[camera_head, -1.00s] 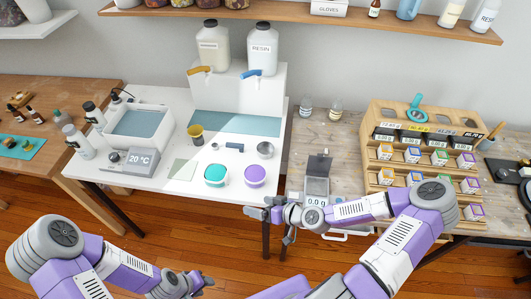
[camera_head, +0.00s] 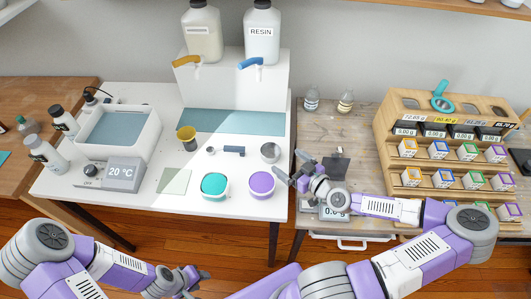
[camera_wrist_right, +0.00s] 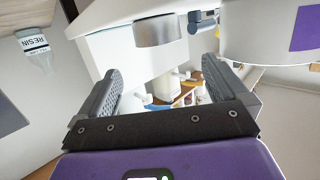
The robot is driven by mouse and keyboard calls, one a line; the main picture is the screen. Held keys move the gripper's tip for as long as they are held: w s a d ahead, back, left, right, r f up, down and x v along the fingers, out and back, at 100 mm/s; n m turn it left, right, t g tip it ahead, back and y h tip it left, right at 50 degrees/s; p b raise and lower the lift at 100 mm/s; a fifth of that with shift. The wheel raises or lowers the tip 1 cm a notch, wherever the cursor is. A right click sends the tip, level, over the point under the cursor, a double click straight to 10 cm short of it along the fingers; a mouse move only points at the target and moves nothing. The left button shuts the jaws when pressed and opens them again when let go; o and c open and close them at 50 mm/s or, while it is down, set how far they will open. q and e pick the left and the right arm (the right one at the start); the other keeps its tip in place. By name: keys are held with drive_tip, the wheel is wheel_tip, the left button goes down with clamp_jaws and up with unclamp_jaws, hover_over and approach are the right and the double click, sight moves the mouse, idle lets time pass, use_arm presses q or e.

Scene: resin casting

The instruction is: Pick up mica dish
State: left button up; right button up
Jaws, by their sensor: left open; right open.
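A small round grey metal dish (camera_head: 270,152) stands near the right edge of the white table; it looks like the mica dish, though no label shows. It also shows in the right wrist view (camera_wrist_right: 158,30), beyond and between the fingertips. My right gripper (camera_head: 289,165) is open, empty and just right of the dish, apart from it; its two fingers (camera_wrist_right: 162,75) are spread in the wrist view. My left gripper (camera_head: 200,278) is open and low at the front, away from the table objects.
A purple cup (camera_head: 262,184) and a teal cup (camera_head: 214,185) stand in front of the dish. A blue-grey handled tool (camera_head: 232,151) lies to its left. A scale (camera_head: 334,212) stands on the wooden table, partly behind my right arm. Two small bottles (camera_head: 345,102) stand behind.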

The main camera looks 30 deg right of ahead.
sight(265, 146)
drive_tip(key=shift+w+f+b, duration=0.35)
drive_tip(key=shift+w+f, duration=0.1)
drive_tip(key=shift+f, duration=0.25)
drive_tip(key=shift+b+x, duration=1.25)
drive_tip(key=shift+x, duration=2.5)
use_arm(q)
drive_tip(key=f, duration=0.2)
drive_tip(key=w+f, duration=0.1)
drive_tip(key=shift+f, duration=0.4)
use_arm(e)
drive_tip(key=c, duration=1)
drive_tip(key=shift+r, duration=0.1)
